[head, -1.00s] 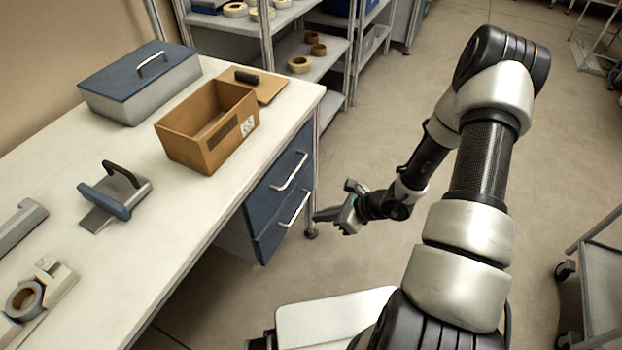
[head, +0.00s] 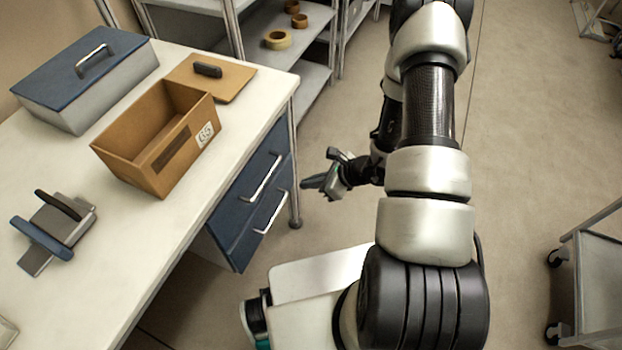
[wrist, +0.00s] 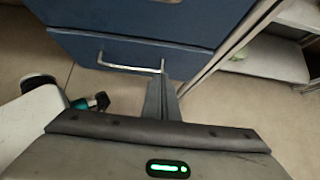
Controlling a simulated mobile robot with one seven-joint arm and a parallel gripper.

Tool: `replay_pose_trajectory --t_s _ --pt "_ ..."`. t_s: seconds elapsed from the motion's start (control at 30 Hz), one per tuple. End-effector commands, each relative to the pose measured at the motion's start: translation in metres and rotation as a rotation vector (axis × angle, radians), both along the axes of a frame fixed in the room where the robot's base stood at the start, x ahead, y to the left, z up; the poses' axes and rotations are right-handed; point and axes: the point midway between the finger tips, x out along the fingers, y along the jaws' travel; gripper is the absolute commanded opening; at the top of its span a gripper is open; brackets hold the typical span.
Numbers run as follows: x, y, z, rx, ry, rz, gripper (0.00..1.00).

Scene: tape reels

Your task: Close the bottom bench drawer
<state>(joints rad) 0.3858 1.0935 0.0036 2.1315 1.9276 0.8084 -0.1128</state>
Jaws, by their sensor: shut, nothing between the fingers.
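The bottom bench drawer (head: 243,243) has a blue front with a silver bar handle (head: 271,212), below the blue top drawer (head: 235,200). Any gap behind its front is too small to tell. In the wrist view the bottom drawer front (wrist: 122,76) faces me, with its handle (wrist: 125,68) across it. My gripper (head: 306,184) is shut and empty, to the right of the drawer handles in the head view. In the wrist view its closed fingers (wrist: 162,85) point at the drawer front near the handle's right end; I cannot tell whether they touch.
The white bench top (head: 165,235) carries an open brown box (head: 145,175), a blue-lidded grey box (head: 100,100) and a blue-and-grey tool (head: 55,230). A shelf rack (head: 300,60) with tape reels stands behind. A grey cart (head: 595,270) stands right. Floor between is clear.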

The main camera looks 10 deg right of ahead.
Motion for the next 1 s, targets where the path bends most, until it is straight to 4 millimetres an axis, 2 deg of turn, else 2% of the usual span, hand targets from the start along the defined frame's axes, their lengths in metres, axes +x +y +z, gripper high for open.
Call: replay_pose_trajectory --t_s 0.03,0.27,0.53,1.0 --pt "0.004 0.008 -0.011 0.001 0.002 0.002 0.0" --pt "0.025 0.034 -0.045 0.001 0.001 0.001 0.0" --pt "0.048 0.061 -0.043 0.001 -0.002 0.001 0.0" --pt "0.052 0.066 -0.043 0.001 -0.001 0.0 0.0"
